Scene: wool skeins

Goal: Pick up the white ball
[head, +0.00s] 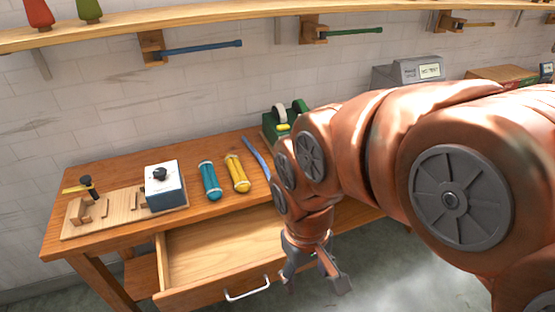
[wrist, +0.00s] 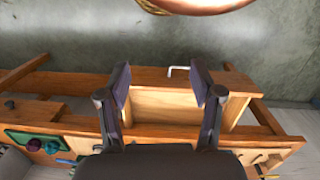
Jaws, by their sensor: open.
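I see no white ball in either view. My gripper (head: 315,279) hangs open and empty in front of the bench, to the right of the open drawer (head: 205,262). The wrist view shows its two fingers (wrist: 161,85) spread apart with the drawer (wrist: 165,105) between and beyond them. The part of the drawer floor that shows is bare; its right end is hidden behind my arm in the head view.
The wooden bench (head: 120,178) holds a white-topped box with a black knob (head: 165,187), a teal skein (head: 211,181), a yellow skein (head: 238,173) and a green dispenser (head: 270,127). A shelf (head: 225,22) with pegs runs above. The drawer's metal handle (head: 247,291) sticks out.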

